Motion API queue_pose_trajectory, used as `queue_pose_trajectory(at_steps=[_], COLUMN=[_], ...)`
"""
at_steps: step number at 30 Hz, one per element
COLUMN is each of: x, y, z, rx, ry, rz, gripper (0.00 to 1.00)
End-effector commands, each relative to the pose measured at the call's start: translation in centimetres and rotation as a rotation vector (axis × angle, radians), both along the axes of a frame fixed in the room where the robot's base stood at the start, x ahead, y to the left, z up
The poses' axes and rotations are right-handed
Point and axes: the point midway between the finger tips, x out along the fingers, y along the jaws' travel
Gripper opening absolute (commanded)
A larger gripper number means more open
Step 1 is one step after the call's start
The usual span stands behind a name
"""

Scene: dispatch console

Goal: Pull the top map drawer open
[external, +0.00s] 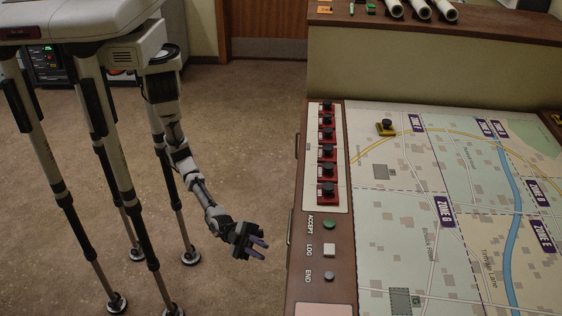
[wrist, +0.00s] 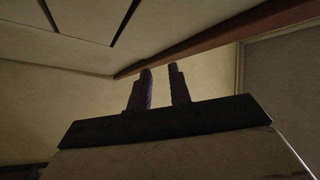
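My gripper (external: 262,248) is in front of the left side of the map console (external: 322,262) in the external view, with a gap of bare floor showing between them. Its two dark fingers are apart and empty; they also show apart in the wrist view (wrist: 160,70). Two thin dark handles show edge-on along the console's left side, one farther back (external: 297,145) and one nearer my gripper (external: 290,226). The drawer fronts face away from the external camera, so I cannot tell which handle belongs to the top map drawer. No handle is clear in the wrist view.
Rolled tubes (external: 420,9) lie on the back shelf.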

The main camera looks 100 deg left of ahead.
Motion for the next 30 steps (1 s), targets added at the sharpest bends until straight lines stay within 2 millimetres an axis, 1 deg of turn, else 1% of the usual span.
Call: queue_pose_trajectory(at_steps=[1,3,5,6,8,9,13,16,18,19,21,23,26,30], x=[-0.6,-1.1,-1.6,-1.9,-2.4,-2.6,-3.3,-3.1,-2.6,-2.3,-2.0,-1.7,-1.1,0.5], y=[2.3,5.3,8.0,9.7,12.3,14.1,19.0,22.4,24.8,25.6,26.4,26.5,25.8,24.1], z=[-1.2,-2.7,-3.8,-4.4,-5.1,-5.4,-6.1,-6.4,-6.6,-6.6,-6.6,-6.5,-6.4,-6.6], rx=[0.077,0.176,0.263,0.321,0.409,0.466,0.628,0.709,0.732,0.734,0.728,0.725,0.721,0.719], ry=[-0.009,-0.027,-0.043,-0.054,-0.074,-0.087,-0.125,-0.124,-0.096,-0.081,-0.058,-0.05,-0.049,-0.049], rz=[0.0,0.0,-0.004,-0.008,-0.015,-0.02,-0.038,-0.029,0.001,0.017,0.036,0.042,0.042,0.039], gripper=[0.2,0.2,0.2,0.2,0.2,0.2,0.2,0.2,0.2,0.2,0.2,0.2,0.2,0.2])
